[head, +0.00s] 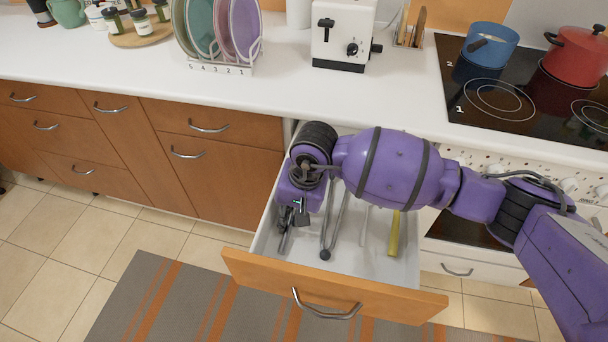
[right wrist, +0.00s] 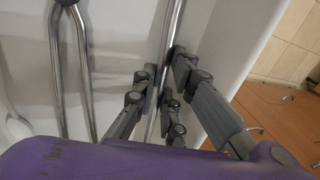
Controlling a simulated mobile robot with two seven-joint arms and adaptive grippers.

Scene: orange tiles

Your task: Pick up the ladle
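My right gripper (head: 290,228) reaches down into the left side of the open drawer. In the right wrist view its fingers (right wrist: 165,95) are close together on both sides of a thin metal handle (right wrist: 171,40) and look shut on it. This seems to be the ladle's handle; its bowl is hidden or out of view, so I cannot confirm it. The handle runs along the drawer's side wall and still lies inside the drawer. My left gripper is not in view.
The pulled-out drawer (head: 238,262) also holds metal tongs (head: 325,253), a yellow-handled utensil (head: 394,235) and a pale utensil (head: 364,225). The white counter (head: 275,95) is above it, with a plate rack (head: 224,69), a toaster (head: 343,35) and a stove (head: 535,95) with pots.

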